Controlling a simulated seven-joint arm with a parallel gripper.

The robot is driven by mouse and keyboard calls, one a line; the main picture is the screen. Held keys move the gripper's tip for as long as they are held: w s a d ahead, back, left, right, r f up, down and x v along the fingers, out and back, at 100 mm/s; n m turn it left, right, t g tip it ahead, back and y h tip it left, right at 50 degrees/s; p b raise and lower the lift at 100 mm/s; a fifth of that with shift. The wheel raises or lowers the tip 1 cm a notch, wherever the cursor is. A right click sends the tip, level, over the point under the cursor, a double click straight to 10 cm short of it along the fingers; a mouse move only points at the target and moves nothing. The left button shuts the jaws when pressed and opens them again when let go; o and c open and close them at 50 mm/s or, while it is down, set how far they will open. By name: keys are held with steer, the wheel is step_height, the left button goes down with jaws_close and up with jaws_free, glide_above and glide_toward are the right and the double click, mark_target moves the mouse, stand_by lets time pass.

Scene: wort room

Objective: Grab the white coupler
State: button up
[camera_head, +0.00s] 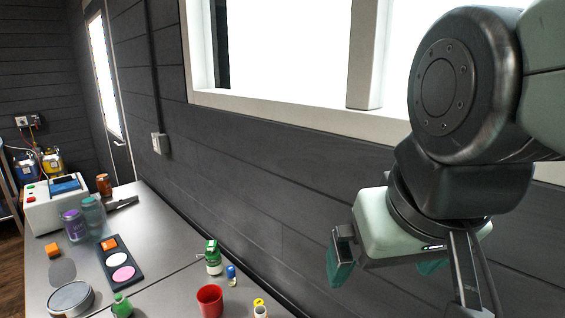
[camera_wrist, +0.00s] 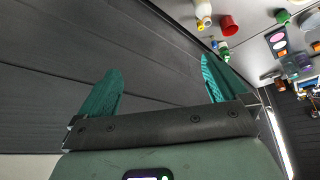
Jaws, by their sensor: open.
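A small white cylinder (camera_head: 261,312), which looks like the white coupler, stands at the bottom edge of the head view, partly cut off. A yellow piece (camera_head: 258,302) is right against it; I cannot tell whether they are joined. In the wrist view the white piece (camera_wrist: 203,9) shows at the top edge, with yellow (camera_wrist: 201,24) beside it. My gripper (camera_head: 388,272) is open and empty, high up at the right, well away from the white piece. Its two teal fingers are spread wide in the wrist view (camera_wrist: 160,70), with dark wall behind them.
A red cup (camera_head: 210,300), a green-capped bottle (camera_head: 213,258) and a small blue-capped vial (camera_head: 231,273) stand close by the white piece. A dark tray with discs (camera_head: 126,280), jars (camera_head: 75,225) and a white machine (camera_head: 58,205) are farther left. The dark wall (camera_head: 290,190) runs behind the counter.

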steer(key=shift+s+d+r+m, duration=0.15)
steer(key=shift+s+m, duration=0.15)
steer(key=shift+s, duration=0.3)
steer(key=c, duration=0.5)
